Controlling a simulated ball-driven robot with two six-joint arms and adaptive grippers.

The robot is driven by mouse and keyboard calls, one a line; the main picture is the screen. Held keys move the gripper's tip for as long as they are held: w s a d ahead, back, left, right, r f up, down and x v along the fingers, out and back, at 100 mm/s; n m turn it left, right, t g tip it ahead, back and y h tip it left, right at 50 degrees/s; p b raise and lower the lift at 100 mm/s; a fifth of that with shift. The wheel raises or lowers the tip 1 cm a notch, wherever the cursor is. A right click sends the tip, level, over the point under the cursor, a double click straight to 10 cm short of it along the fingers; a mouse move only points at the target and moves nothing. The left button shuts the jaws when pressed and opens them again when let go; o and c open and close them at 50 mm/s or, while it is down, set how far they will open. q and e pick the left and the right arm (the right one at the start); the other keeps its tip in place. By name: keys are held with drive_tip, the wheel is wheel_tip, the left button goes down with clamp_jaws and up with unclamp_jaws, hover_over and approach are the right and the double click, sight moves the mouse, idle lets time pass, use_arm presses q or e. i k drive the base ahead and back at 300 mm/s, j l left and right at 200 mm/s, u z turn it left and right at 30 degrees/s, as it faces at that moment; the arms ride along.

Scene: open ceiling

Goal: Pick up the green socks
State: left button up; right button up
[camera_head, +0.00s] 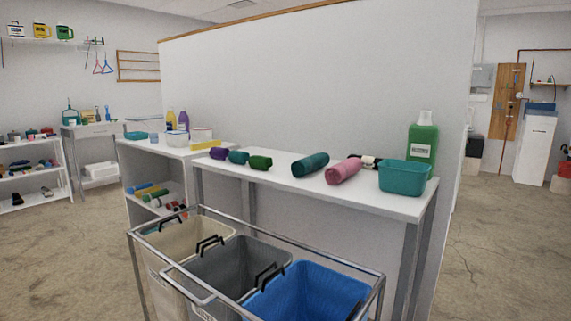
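A small dark green rolled bundle (260,162), which looks like the green socks, lies on the white table (300,183) along the partition wall. A similar small teal bundle (238,157) lies just left of it, and a purple one (218,153) lies further left. A larger dark teal roll (310,164) lies to its right with a gap between them. Neither of my grippers is in view.
A laundry cart with beige (180,240), grey (235,270) and blue (312,291) bins stands in front of the table. A pink roll (343,171), a teal basin (405,177) and a green bottle (423,140) are at the table's right. Open floor (490,260) lies on the right.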

sight(262, 163)
drive_tip(key=i+j, duration=0.15)
drive_tip(key=j, duration=0.25)
drive_tip(key=i+j, duration=0.2)
drive_tip(key=j, duration=0.2)
drive_tip(key=i+j, duration=0.15)
drive_tip(key=j, duration=0.25)
drive_tip(key=i+j, duration=0.2)
drive_tip(key=j, duration=0.2)
drive_tip(key=i+j, duration=0.15)
drive_tip(key=j, duration=0.25)
